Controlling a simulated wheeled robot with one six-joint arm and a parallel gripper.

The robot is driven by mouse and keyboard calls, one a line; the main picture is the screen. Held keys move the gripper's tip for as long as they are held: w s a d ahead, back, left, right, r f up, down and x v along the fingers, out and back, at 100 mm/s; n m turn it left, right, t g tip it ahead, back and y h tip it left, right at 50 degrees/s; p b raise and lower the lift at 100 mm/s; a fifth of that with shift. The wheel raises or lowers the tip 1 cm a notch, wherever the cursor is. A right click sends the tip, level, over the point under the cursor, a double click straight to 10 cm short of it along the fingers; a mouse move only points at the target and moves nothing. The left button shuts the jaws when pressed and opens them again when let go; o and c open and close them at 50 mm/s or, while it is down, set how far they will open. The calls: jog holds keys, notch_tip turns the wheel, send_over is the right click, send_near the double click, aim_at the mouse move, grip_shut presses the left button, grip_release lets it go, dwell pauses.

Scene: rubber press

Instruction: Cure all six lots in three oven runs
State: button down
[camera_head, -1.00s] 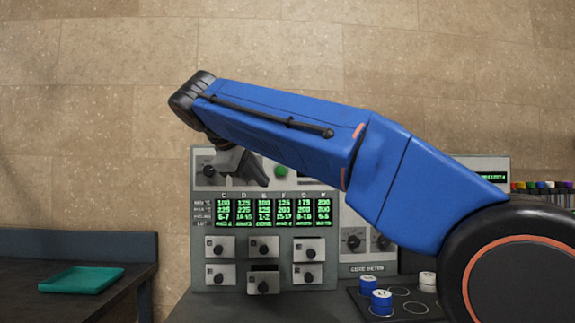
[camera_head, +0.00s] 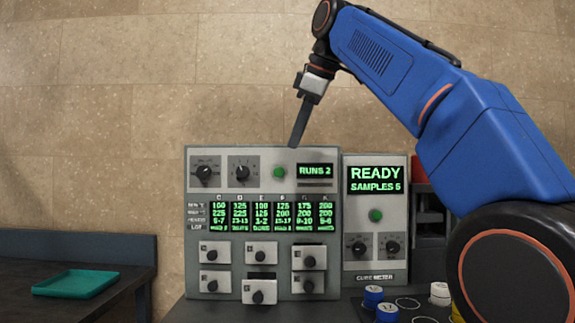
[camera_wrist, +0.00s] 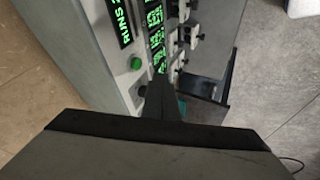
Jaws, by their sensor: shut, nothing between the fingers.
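The grey oven panel (camera_head: 197,240) stands at centre in the head view. It carries two dark knobs, a green button (camera_head: 279,172), a display reading RUNS 2 (camera_head: 315,171) and green columns of figures. Below are two rows of small drawers; the lower middle drawer (camera_head: 259,291) stands out further than its neighbours. My gripper (camera_head: 293,143) is shut and empty, pointing down at the panel's top edge, above the green button in the picture. In the wrist view its fingers (camera_wrist: 164,97) show close to the panel, beside the green button (camera_wrist: 137,63). The drawers' contents are hidden.
The cure meter (camera_head: 349,222), right of the oven, reads READY, SAMPLES 5. In front of it a dark holder bears blue pucks (camera_head: 373,297) and a white puck (camera_head: 440,292), partly behind my arm. A teal tray (camera_head: 76,284) lies empty on the left bench.

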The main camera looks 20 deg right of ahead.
aim_at(279, 172)
jog(key=shift+s+d+r+n+y, duration=0.1)
jog(key=shift+s+r+n+y, duration=0.05)
jog(key=shift+r, duration=0.25)
jog(key=shift+s+d+r+n+y, duration=0.1)
jog(key=shift+r+n+y, duration=0.05)
jog(key=shift+r, duration=0.2)
jog(key=shift+a, duration=0.1)
jog(key=w+f, duration=0.8)
jog(key=w, duration=0.1)
jog(key=shift+w+a, duration=0.2)
jog(key=shift+a, duration=0.2)
